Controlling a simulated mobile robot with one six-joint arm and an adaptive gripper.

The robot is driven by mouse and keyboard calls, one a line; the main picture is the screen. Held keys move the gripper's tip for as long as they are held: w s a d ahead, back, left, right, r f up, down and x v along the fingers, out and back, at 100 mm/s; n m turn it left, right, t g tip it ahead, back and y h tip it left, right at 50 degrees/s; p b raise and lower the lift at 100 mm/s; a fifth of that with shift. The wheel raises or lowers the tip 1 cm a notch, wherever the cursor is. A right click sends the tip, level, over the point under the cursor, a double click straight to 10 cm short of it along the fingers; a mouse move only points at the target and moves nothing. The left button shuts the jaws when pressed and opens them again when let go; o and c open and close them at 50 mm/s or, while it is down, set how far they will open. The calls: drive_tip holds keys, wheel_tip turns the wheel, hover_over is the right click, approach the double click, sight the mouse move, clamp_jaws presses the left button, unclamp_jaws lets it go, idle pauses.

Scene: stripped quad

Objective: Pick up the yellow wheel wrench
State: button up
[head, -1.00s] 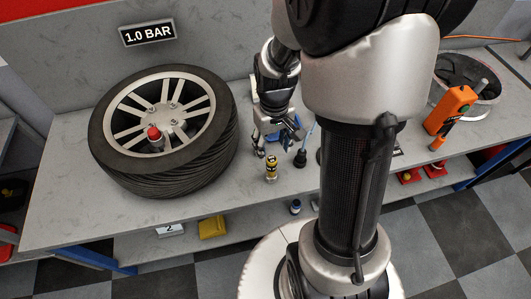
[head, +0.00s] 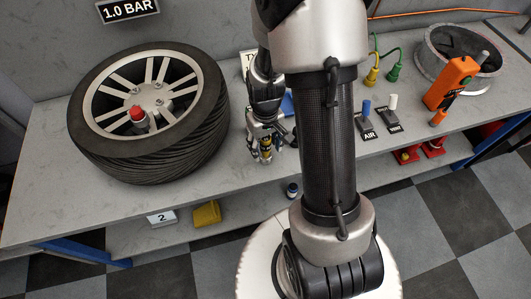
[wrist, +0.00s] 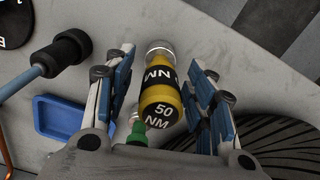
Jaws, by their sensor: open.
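The yellow wheel wrench (wrist: 160,100) is a short yellow cylinder with a black band marked 50 NM and a silvery far end. In the wrist view it lies between the two fingers of my gripper (wrist: 161,68), which are open, with a gap visible on each side. In the head view my gripper (head: 264,142) is down at the bench just right of the tyre, with the yellow wrench (head: 266,152) partly hidden among its fingers. A green piece (wrist: 137,132) shows beside the wrench's near end in the wrist view.
The large tyre (head: 205,135) stands close left of my gripper on the grey bench (head: 55,150). In the wrist view a blue tray (wrist: 58,115) and a black-and-blue tool (wrist: 62,55) lie left. An orange controller (head: 447,85) is far right.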

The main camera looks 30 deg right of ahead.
drive_tip(key=shift+c, duration=0.2)
clamp_jaws()
idle(0.5)
